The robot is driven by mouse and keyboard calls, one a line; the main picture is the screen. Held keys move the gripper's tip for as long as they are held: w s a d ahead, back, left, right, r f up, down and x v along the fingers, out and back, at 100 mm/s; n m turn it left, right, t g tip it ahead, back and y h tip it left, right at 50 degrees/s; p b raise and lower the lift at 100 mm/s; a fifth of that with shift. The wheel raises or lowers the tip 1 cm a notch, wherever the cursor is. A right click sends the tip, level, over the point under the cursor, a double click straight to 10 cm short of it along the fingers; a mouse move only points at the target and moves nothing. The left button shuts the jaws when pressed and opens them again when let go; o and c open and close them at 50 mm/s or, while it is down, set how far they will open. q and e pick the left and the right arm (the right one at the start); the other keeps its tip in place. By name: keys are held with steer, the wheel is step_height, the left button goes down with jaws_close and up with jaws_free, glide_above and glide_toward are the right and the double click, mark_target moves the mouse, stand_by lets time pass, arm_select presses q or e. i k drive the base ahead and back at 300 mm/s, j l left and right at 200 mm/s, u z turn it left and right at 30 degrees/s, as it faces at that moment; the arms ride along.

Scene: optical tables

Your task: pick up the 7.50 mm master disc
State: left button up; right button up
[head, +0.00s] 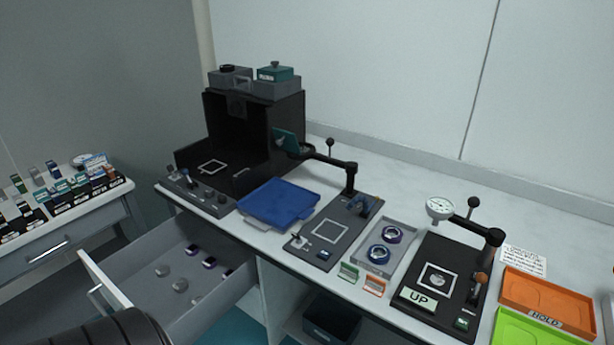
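No readable 7.50 mm marking shows, so I cannot tell which disc is the 7.50 mm master. Several small grey round pieces (163,271) lie in the open drawer (112,266), some beside small dark purple pieces (209,263). A small round grey piece (437,281) sits inside the white square on the dial gauge stand (413,283), below the dial (439,208). Two rings, one purple (392,234) and one blue (378,254), lie in a grey tray (404,232). Neither of my grippers is in view; a dark part of my arm shows at the bottom left.
A blue tray (278,203) lies on the bench before a black booth (255,120). A second stand (327,230) with a raised arm is right of it. Orange (520,289) and green (515,328) trays stand at right. The drawer juts out at lower left.

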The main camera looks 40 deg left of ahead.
mark_target(180, 285)
steer(key=u, duration=1.35)
